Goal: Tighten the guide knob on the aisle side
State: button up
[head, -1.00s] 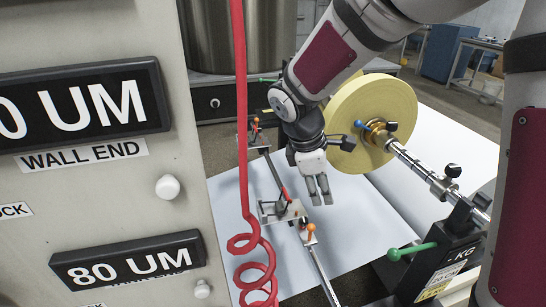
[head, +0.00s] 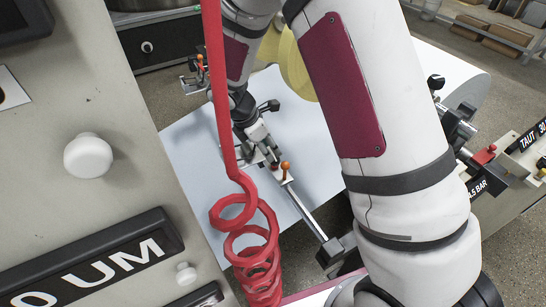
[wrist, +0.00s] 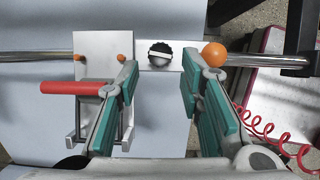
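A black knurled knob (wrist: 160,54) with a pale bar across its top sits on a white plate (wrist: 146,65) on a metal rail (wrist: 262,60) in the wrist view. My gripper (wrist: 160,66) is open, its teal-padded fingers apart. The knob appears in the gap between the fingertips; I cannot tell whether they touch it. An orange ball (wrist: 214,54) is just right of the right fingertip. In the head view my gripper (head: 270,157) points down at the rail, beside the orange ball (head: 285,165); the knob is hidden there.
A red cylindrical handle (wrist: 72,87) on a bracket lies left of the fingers. A red coiled hose (head: 250,240) hangs in the foreground of the head view. The panel with a white knob (head: 88,155) stands at left. Pale paper (head: 190,145) spreads below the rail.

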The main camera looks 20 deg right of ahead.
aim_at(275, 158)
jog(key=shift+b+x, duration=0.45)
jog(key=shift+x, duration=2.3)
jog(key=shift+c, duration=0.6)
grip_shut()
